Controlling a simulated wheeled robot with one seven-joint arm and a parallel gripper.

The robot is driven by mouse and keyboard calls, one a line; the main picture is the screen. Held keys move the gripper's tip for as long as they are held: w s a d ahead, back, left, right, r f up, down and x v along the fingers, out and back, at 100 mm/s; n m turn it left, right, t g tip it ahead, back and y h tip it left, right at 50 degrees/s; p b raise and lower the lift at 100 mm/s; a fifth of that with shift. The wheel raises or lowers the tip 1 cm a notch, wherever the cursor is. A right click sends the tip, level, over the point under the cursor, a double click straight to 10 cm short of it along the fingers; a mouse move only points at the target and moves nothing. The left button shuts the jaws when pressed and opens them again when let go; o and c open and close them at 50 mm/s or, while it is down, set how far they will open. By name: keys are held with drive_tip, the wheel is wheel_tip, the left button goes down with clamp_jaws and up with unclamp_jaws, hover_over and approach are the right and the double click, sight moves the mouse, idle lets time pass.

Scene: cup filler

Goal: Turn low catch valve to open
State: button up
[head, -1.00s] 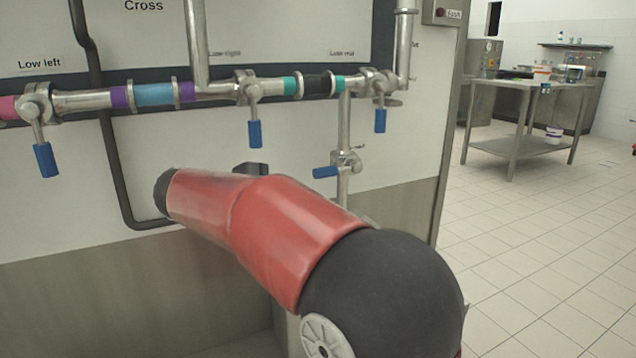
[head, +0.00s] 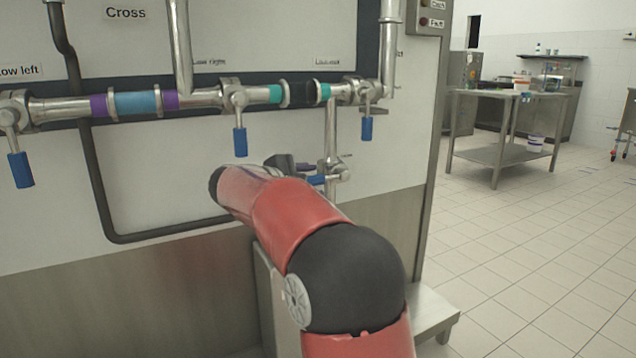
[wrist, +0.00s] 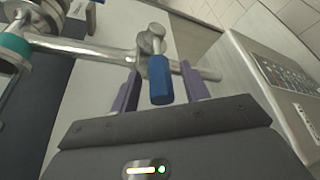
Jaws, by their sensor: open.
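The valve (head: 338,172) on the short vertical branch pipe has a blue handle (head: 316,180) that points left, crosswise to its pipe. No label for it can be read. In the wrist view the blue handle (wrist: 161,84) sits between the two purple fingers of my gripper (wrist: 160,74), with gaps visible on both sides. My gripper is open. In the head view my gripper (head: 284,164) is just left of this valve, partly hidden behind my red arm.
The horizontal pipe (head: 200,98) above carries several valves with blue handles hanging down. A dark bent hose (head: 95,190) runs down the panel at left. A steel ledge (head: 432,310) juts out low at right. The tiled floor (head: 540,230) is open at right.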

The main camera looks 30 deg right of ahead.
drive_tip(key=shift+x, duration=1.5)
drive_tip(key=shift+c, duration=0.4)
clamp_jaws()
